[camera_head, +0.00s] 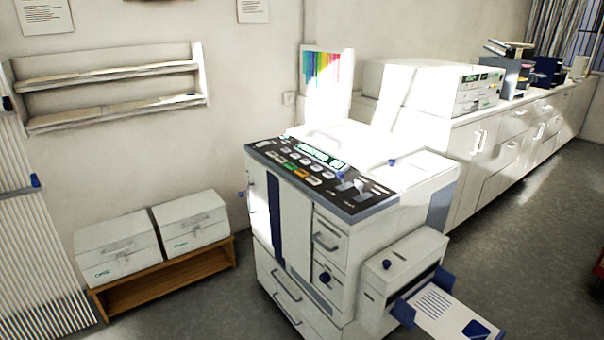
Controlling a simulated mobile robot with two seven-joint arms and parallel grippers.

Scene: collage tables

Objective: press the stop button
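A white copier (330,230) stands in the middle of the view with a dark control panel (345,198) on its sloped top front edge. The panel carries a lit greenish display, several pale buttons, and small coloured buttons in its front row. One of these is an orange-red button (301,173), beside a green one. Their labels are too small to read, so I cannot tell for certain which is the stop button. Neither of my grippers is in view, and nothing touches the panel.
An output tray with a printed sheet (440,312) sticks out at the copier's lower right. A wooden bench (165,280) with two white boxes stands left. A long white counter (500,150) with machines runs along the right. Grey floor is open at the right.

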